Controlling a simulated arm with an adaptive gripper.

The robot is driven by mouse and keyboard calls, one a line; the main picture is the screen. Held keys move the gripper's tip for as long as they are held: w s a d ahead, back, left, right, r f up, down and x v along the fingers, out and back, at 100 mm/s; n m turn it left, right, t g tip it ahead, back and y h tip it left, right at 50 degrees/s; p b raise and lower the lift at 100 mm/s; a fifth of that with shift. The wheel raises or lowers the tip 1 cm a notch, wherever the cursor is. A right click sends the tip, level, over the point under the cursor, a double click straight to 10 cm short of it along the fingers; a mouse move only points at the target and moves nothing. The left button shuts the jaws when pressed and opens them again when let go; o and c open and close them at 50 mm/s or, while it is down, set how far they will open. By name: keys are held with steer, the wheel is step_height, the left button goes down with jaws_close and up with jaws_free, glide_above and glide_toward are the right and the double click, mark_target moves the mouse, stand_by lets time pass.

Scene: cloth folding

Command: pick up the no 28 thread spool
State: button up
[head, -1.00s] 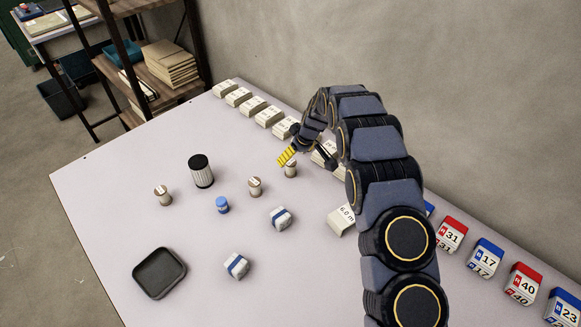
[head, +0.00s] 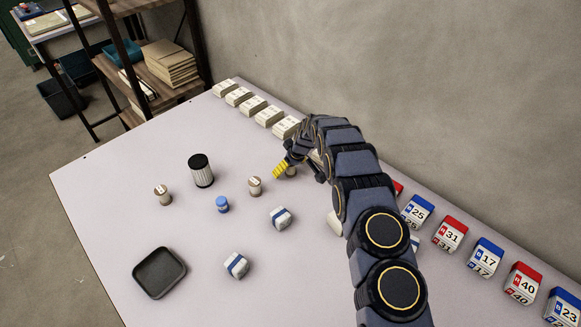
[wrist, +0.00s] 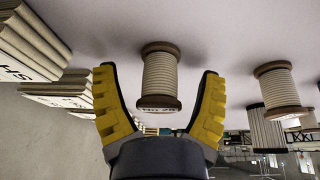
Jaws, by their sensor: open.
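My gripper (wrist: 157,73) is open, with one yellow padded finger on each side of a thread spool (wrist: 160,76) in the wrist view. This spool has pale thread and brown wooden ends. The small print on its near end seems to read NO 28. No finger visibly touches it. In the head view my gripper (head: 299,171) is low over the table around the same spool (head: 291,171), which is partly hidden by the finger. A similar spool (head: 255,185) stands just left of it, and another (head: 163,195) farther left.
A black-topped ribbed cylinder (head: 202,172), a blue spool (head: 222,204), two blue-banded white blocks (head: 280,217) and a black tray (head: 159,273) stand on the table (head: 105,185). Red and blue numbered blocks (head: 451,233) line the right edge.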

steer(key=c, duration=1.1)
steer(key=shift+c, duration=0.2)
steer(key=shift+r, duration=0.15)
